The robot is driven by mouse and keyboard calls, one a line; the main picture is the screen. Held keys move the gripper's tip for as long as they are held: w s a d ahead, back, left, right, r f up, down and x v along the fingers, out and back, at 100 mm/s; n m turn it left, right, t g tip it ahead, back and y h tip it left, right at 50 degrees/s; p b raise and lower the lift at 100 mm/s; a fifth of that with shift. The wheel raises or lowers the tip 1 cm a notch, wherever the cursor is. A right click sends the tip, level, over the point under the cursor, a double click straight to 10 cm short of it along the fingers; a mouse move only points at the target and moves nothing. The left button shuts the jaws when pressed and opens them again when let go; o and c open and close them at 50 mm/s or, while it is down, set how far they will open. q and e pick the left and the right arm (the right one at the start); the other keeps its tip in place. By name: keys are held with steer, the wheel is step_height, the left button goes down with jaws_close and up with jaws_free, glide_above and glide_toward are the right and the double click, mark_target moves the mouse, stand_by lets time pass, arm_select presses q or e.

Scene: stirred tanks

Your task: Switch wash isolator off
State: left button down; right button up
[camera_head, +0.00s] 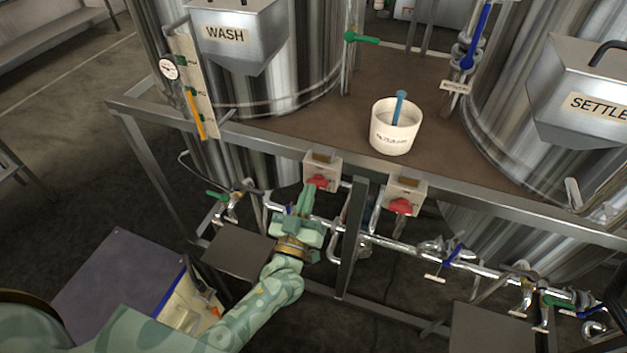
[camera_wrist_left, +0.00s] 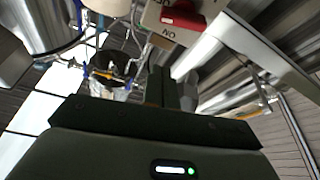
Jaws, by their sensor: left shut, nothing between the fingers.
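The wash isolator (camera_head: 322,172) is a pale box on the frame rail below the tank labelled WASH, with a red handle (camera_head: 320,182) on its front. My left gripper (camera_head: 306,195) is shut and empty, just below and left of that handle; I cannot tell whether it touches it. In the left wrist view, an isolator box with a red handle (camera_wrist_left: 183,17) and the word ON shows above the shut fingers (camera_wrist_left: 160,88), apart from them. My right gripper is not in view.
A second isolator box (camera_head: 404,190) with a red handle stands to the right, past an upright post (camera_head: 352,235). A white bucket (camera_head: 396,128) stands on the brown deck above. Pipes with several valves run below. A hopper labelled SETTLE (camera_head: 585,95) is at right.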

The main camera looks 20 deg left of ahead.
arm_select(q)
steer(key=v, duration=0.5)
steer(key=shift+f, duration=0.1)
stand_by(0.3)
